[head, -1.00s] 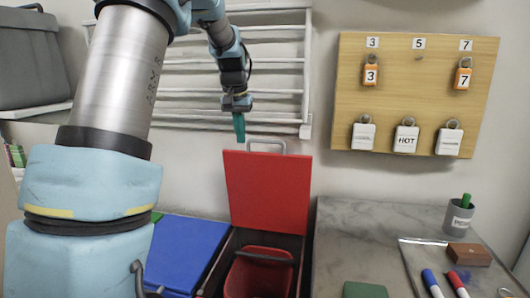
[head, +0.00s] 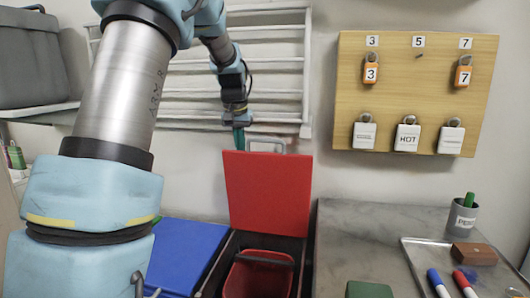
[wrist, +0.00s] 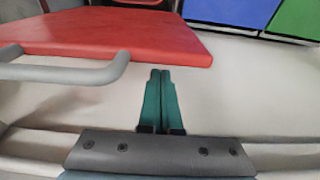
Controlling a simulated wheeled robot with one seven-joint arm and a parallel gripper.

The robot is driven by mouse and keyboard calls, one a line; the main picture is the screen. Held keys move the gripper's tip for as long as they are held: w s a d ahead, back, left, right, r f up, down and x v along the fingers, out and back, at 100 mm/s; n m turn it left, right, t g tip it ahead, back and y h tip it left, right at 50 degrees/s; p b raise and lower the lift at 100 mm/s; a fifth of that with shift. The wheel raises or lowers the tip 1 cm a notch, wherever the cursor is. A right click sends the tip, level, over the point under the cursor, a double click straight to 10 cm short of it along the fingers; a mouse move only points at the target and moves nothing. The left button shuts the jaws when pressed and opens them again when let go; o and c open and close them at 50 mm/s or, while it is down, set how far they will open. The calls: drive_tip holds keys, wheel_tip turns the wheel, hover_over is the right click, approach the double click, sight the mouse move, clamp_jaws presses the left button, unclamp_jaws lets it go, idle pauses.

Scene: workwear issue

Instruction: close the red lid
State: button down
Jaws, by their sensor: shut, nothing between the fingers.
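The red lid (head: 268,193) stands raised, upright at the back of an open bin that holds a red bucket (head: 258,275). A grey bar handle (head: 266,142) sticks up from the lid's top edge. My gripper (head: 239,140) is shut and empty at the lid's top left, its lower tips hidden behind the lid. In the wrist view, the lid (wrist: 120,35) fills the upper left with its handle (wrist: 75,72) in front. The green fingers (wrist: 160,85) are together, beside the lid's corner, with the tips close to the wall side; I cannot tell whether they touch it.
A closed blue lid (head: 180,255) lies left of the open bin. A grey worktop (head: 350,240) with a tray (head: 425,255) is to the right. A white wall rack (head: 270,70) is behind my gripper, and a wooden tag board (head: 400,90) hangs to the right.

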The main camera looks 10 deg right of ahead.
drive_tip(key=shift+s, duration=0.1)
drive_tip(key=shift+s+a+f+b, duration=0.1)
drive_tip(key=shift+s+a+b, duration=0.45)
drive_tip(key=shift+s, duration=0.55)
drive_tip(key=shift+s+a+f+b, duration=0.1)
drive_tip(key=shift+s+a+b, duration=0.45)
drive_tip(key=shift+s, duration=0.6)
drive_tip(key=shift+s+a+f+b, duration=0.1)
drive_tip(key=shift+s+a+b, duration=0.4)
drive_tip(key=shift+s, duration=0.6)
drive_tip(key=shift+w+r+p, duration=0.1)
drive_tip(key=shift+r+p, duration=0.2)
drive_tip(key=shift+p, duration=0.05)
wheel_tip(320, 180, up, 10)
drive_tip(key=f+p, duration=0.1)
drive_tip(key=p, duration=0.7)
hover_over(232, 156)
drive_tip(key=s, duration=0.4)
drive_tip(key=shift+w+a+r, duration=0.1)
drive_tip(key=shift+w+r, duration=0.15)
drive_tip(key=s+a+f+n+g+y, duration=0.1)
drive_tip(key=s+a+f+n, duration=0.3)
drive_tip(key=s+a+f, duration=1)
drive_tip(key=s+f, duration=0.2)
drive_tip(key=s, duration=0.2)
drive_tip(key=shift+s+a, duration=0.15)
drive_tip(key=shift+a, duration=0.2)
